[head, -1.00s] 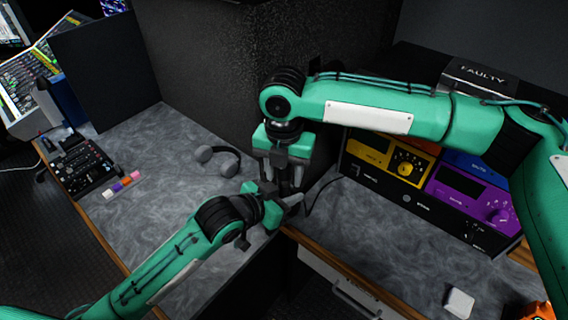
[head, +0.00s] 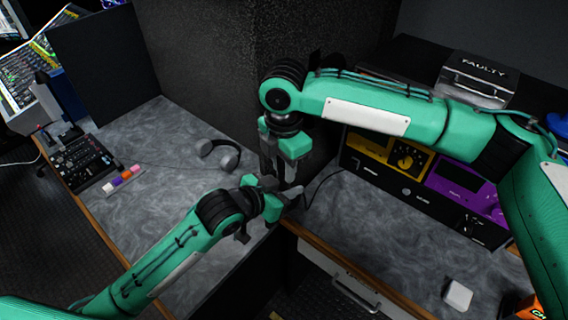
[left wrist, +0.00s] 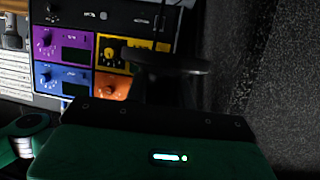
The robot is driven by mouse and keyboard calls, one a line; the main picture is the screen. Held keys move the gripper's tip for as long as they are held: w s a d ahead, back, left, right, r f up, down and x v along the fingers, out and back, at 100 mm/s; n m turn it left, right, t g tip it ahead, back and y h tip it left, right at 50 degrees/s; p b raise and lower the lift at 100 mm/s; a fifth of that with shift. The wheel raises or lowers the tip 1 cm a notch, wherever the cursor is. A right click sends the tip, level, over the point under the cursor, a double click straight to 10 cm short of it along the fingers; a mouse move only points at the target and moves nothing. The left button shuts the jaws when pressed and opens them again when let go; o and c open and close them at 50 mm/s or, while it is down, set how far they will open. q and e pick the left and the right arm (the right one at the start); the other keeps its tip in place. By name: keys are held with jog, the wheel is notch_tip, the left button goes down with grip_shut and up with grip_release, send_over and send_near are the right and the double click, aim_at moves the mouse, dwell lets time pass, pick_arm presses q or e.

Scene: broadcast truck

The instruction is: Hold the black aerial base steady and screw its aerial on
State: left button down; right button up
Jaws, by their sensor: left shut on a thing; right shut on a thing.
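My left gripper (head: 286,196) reaches in from the lower left to the desk corner, shut on the aerial base. In the left wrist view, which is upside down, the black aerial base (left wrist: 170,63) shows as a dark disc with a darker stem, hard to make out. My right gripper (head: 284,180) points down directly above the left one, shut on a thin dark thing, likely the aerial. The two grippers nearly overlap, so the aerial is hidden and I cannot tell whether it touches the base.
Headphones (head: 219,155) lie left of the grippers. A black cable (head: 318,185) runs beside the grippers. A white block (head: 457,295) lies on the right counter.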

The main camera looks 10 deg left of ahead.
jog(key=m, duration=0.5)
jog(key=shift+m, duration=0.4)
jog(key=o, duration=1.1)
jog(key=shift+r, duration=0.1)
jog(key=shift+r, duration=2.2)
jog(key=shift+c, duration=0.6)
